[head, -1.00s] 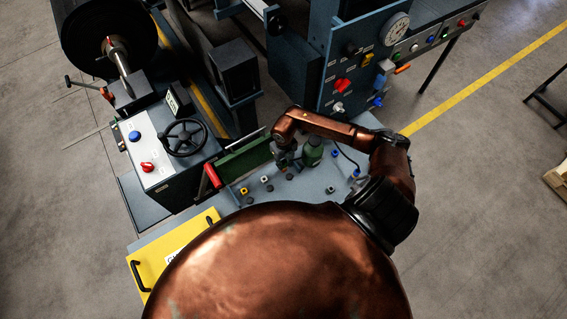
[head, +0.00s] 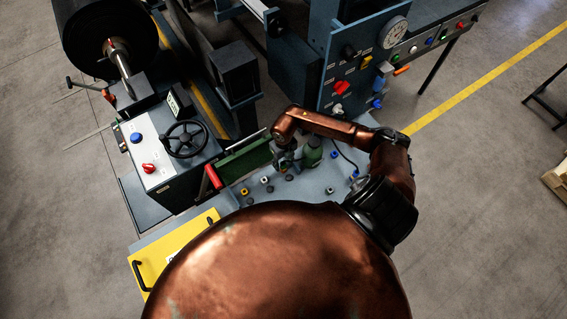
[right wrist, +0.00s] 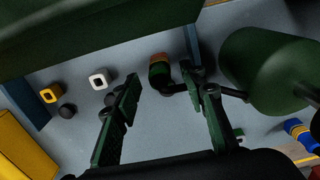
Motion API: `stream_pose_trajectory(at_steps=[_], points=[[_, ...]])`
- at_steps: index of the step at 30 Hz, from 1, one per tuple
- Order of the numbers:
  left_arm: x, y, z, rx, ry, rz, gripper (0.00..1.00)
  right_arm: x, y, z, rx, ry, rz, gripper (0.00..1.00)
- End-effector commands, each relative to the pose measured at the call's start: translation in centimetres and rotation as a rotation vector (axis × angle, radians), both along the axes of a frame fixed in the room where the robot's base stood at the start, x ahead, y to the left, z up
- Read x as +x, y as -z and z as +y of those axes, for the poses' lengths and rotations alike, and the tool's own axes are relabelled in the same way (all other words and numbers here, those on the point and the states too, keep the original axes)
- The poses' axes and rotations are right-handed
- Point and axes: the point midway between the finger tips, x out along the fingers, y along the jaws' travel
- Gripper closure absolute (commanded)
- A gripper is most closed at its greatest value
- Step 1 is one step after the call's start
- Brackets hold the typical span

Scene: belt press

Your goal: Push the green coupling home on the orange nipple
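In the right wrist view, a short dark cylinder with a green band, which looks like the green coupling (right wrist: 160,76), stands beyond the gap between my right fingertips. An orange part, apparently the orange nipple (right wrist: 159,57), shows at its far end; how far the two are engaged I cannot tell. My right gripper (right wrist: 170,90) is open, with a dark finger on each side and nothing held between them. The cylinder is nearer the right finger; whether they touch is unclear. In the head view my right gripper (head: 287,157) is over the blue-grey bench, where it hides the coupling. My left gripper is not in view.
A green bottle-like object (head: 313,150) stands close right of my right gripper. A dark green panel (head: 243,162) with a red end is to its left. White (right wrist: 99,79) and yellow (right wrist: 50,94) square fittings and blue fittings (right wrist: 300,132) stand around on the bench.

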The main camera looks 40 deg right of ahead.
Motion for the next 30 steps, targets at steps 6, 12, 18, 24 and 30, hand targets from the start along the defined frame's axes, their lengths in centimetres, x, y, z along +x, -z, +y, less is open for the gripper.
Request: stream_pose_trajectory(at_steps=[6,12,18,24,30], points=[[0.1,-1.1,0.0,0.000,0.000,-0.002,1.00,0.0,-1.5,0.0,0.000,0.001,0.000,0.61],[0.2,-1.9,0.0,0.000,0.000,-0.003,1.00,0.0,-2.6,-0.1,0.000,0.001,0.000,0.61],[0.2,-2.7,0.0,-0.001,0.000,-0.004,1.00,0.0,-3.7,-0.1,-0.001,0.000,0.000,0.61],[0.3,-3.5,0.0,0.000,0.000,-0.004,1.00,0.0,-4.9,0.0,-0.001,-0.001,0.000,0.61],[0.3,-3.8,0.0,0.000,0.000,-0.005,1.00,0.0,-5.2,0.0,0.000,0.000,0.001,0.61]])
